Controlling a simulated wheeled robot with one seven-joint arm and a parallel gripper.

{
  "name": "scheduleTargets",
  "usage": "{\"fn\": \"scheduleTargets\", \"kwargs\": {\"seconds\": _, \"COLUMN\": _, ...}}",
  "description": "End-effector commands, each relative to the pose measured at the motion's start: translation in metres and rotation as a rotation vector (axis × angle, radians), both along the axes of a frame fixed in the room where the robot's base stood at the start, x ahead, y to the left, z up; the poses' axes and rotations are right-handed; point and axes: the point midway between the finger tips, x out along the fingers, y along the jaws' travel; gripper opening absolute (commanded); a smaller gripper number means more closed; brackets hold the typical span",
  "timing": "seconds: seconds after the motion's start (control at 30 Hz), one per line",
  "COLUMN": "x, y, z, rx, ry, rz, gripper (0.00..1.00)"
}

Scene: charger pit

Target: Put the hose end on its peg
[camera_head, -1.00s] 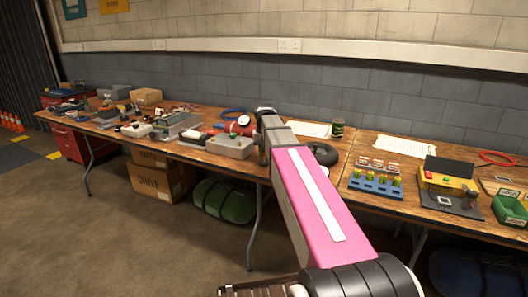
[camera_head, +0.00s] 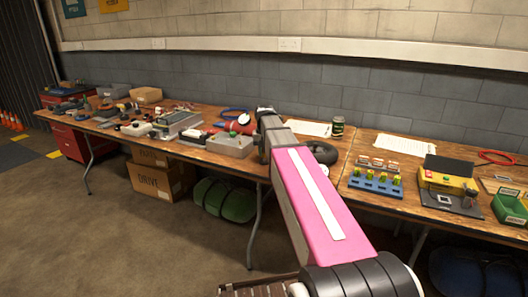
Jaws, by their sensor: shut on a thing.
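My arm reaches up from the bottom right to the long wooden bench, and its far end lies over the bench's middle. My gripper's fingers are hidden behind the arm's end, so I cannot see what they hold. A red rounded object (camera_head: 234,127) with a green spot lies on the bench just left of the arm's end. A blue loop (camera_head: 232,112), perhaps a hose or cable, lies behind it. A red loop (camera_head: 497,157) lies at the far right. I cannot tell which of these is the task's hose, and I cannot make out its peg.
A grey box (camera_head: 230,145) stands left of the arm's end. A black ring (camera_head: 322,153) and a dark green can (camera_head: 338,126) stand to its right. A blue rack (camera_head: 375,184), a yellow device (camera_head: 447,182) and a green bin (camera_head: 510,207) are further right. The left bench is crowded.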

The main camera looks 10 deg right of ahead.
Motion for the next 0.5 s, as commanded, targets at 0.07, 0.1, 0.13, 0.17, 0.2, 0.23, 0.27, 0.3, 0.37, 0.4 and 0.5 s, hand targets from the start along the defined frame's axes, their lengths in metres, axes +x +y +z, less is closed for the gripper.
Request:
{"fn": "scheduleTargets", "kwargs": {"seconds": 0.07, "x": 0.0, "y": 0.0, "z": -0.0016, "rx": 0.0, "ry": 0.0, "rz": 0.0, "gripper": 0.01}}
{"fn": "scheduleTargets", "kwargs": {"seconds": 0.1, "x": 0.0, "y": 0.0, "z": -0.0024, "rx": 0.0, "ry": 0.0, "rz": 0.0, "gripper": 0.01}}
{"fn": "scheduleTargets", "kwargs": {"seconds": 0.13, "x": 0.0, "y": 0.0, "z": -0.0029, "rx": 0.0, "ry": 0.0, "rz": 0.0, "gripper": 0.01}}
{"fn": "scheduleTargets", "kwargs": {"seconds": 0.17, "x": 0.0, "y": 0.0, "z": -0.0035, "rx": 0.0, "ry": 0.0, "rz": 0.0, "gripper": 0.01}}
{"fn": "scheduleTargets", "kwargs": {"seconds": 0.2, "x": 0.0, "y": 0.0, "z": -0.0043, "rx": 0.0, "ry": 0.0, "rz": 0.0, "gripper": 0.01}}
{"fn": "scheduleTargets", "kwargs": {"seconds": 0.23, "x": 0.0, "y": 0.0, "z": -0.0049, "rx": 0.0, "ry": 0.0, "rz": 0.0, "gripper": 0.01}}
{"fn": "scheduleTargets", "kwargs": {"seconds": 0.27, "x": 0.0001, "y": 0.0, "z": -0.0054, "rx": 0.0, "ry": -0.001, "rz": 0.0, "gripper": 0.01}}
{"fn": "scheduleTargets", "kwargs": {"seconds": 0.3, "x": 0.0, "y": 0.0, "z": -0.0062, "rx": 0.0, "ry": -0.001, "rz": 0.0, "gripper": 0.01}}
{"fn": "scheduleTargets", "kwargs": {"seconds": 0.37, "x": 0.0, "y": 0.0001, "z": -0.0074, "rx": 0.0, "ry": -0.001, "rz": 0.0, "gripper": 0.01}}
{"fn": "scheduleTargets", "kwargs": {"seconds": 0.4, "x": 0.0, "y": 0.0, "z": -0.0082, "rx": 0.0, "ry": -0.001, "rz": 0.0, "gripper": 0.01}}
{"fn": "scheduleTargets", "kwargs": {"seconds": 0.5, "x": 0.0, "y": 0.0, "z": -0.0102, "rx": 0.0, "ry": 0.0, "rz": 0.0, "gripper": 0.01}}
